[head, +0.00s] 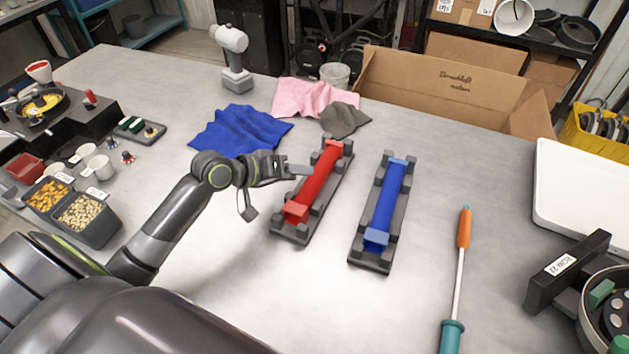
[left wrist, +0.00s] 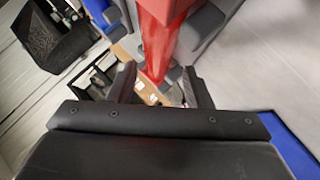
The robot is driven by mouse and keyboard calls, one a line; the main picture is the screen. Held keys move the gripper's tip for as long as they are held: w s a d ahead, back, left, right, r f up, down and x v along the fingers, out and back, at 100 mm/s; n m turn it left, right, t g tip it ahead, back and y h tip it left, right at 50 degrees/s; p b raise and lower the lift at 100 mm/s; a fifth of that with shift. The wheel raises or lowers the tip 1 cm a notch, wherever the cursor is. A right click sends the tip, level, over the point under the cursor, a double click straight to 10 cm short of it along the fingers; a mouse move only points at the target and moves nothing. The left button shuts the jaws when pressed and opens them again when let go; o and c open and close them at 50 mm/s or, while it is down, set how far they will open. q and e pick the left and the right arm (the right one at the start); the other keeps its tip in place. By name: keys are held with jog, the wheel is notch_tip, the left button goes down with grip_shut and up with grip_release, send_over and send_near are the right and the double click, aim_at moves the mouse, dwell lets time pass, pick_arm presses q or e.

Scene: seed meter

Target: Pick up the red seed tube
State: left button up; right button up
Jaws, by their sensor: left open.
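The red seed tube (head: 320,178) lies in a dark grey cradle (head: 293,235) near the middle of the table. My left gripper (head: 298,169) is open at the tube's left side, near its upper half. In the left wrist view the red tube (left wrist: 158,38) runs between the two fingers (left wrist: 160,84) and on beyond them. I cannot tell whether a finger touches it. My right gripper is not in view.
A blue tube (head: 388,200) lies in a second cradle just to the right. A screwdriver (head: 461,270) lies further right. Blue (head: 240,129), pink (head: 305,95) and grey-green (head: 345,118) cloths lie behind. Seed bins (head: 84,218) stand at left. The front middle is clear.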

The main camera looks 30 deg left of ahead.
aim_at(310, 177)
pick_arm(q)
jog(key=shift+s+d+p+x, duration=0.1)
jog(key=shift+p+x, duration=0.2)
jog(key=shift+x, duration=0.85)
jog(key=shift+s+d+p+x, duration=0.1)
jog(key=shift+p+x, duration=0.2)
jog(key=shift+x, duration=0.8)
jog(key=shift+s+f, duration=0.1)
jog(key=shift+f, duration=0.1)
jog(key=shift+f, duration=0.25)
jog(key=c, duration=0.9)
jog(key=r, duration=0.9)
jog(key=shift+w+d+r, duration=0.15)
jog(key=shift+w+d, duration=0.15)
jog(key=shift+w, duration=0.05)
jog(key=shift+c, duration=0.2)
jog(key=s+d+r+m+g+h, duration=0.1)
jog(key=s+d+m, duration=0.1)
jog(key=s, duration=0.4)
jog(key=s+d+r+m+g+h, duration=0.2)
jog(key=s, duration=0.5)
jog(key=shift+d, duration=0.25)
